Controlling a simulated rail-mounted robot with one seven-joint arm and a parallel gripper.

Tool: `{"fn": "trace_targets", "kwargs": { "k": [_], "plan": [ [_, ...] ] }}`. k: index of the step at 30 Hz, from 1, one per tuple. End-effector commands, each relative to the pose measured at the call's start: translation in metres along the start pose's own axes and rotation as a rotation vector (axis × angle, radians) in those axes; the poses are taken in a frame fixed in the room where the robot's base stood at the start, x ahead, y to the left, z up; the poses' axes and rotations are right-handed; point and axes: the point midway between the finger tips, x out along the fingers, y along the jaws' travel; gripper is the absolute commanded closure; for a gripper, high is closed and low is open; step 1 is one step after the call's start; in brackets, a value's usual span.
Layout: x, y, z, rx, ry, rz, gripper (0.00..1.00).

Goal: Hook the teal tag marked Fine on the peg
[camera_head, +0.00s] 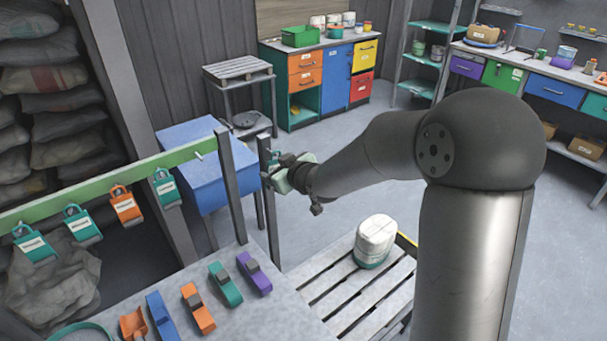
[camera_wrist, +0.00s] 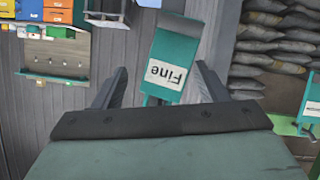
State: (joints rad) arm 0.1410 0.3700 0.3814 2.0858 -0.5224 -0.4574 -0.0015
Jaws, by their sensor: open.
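In the wrist view the teal tag (camera_wrist: 172,60) carries a white label reading "Fine", upside down in that picture. It shows between my two fingers, with gaps at its sides. My gripper (camera_wrist: 160,78) is open there. In the head view my gripper (camera_head: 268,170) is by the dark uprights at the right end of the green rail; the Fine tag cannot be made out clearly there. A bare peg (camera_head: 199,155) sticks out near the rail's right end. I cannot tell what supports the Fine tag.
Teal tags (camera_head: 167,187) and an orange tag (camera_head: 126,207) hang along the green rail (camera_head: 130,170). A dark post (camera_head: 234,190) stands close to my gripper. A pallet (camera_head: 350,290) holds a white container (camera_head: 375,240).

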Motion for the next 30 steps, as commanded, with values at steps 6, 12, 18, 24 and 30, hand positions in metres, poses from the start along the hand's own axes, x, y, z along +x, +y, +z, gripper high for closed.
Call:
{"fn": "trace_targets", "kwargs": {
  "k": [6,12,18,24,30],
  "plan": [
    [-0.057,0.005,-0.001,-0.002,0.001,0.012,0.34],
    [-0.106,0.006,-0.001,-0.001,0.000,0.014,0.34],
    [-0.140,0.007,-0.001,0.002,0.002,0.014,0.34],
    [-0.153,0.007,0.001,0.004,0.002,0.013,0.34],
    [-0.158,0.014,0.008,0.012,-0.044,0.061,0.34]
  ]
}}
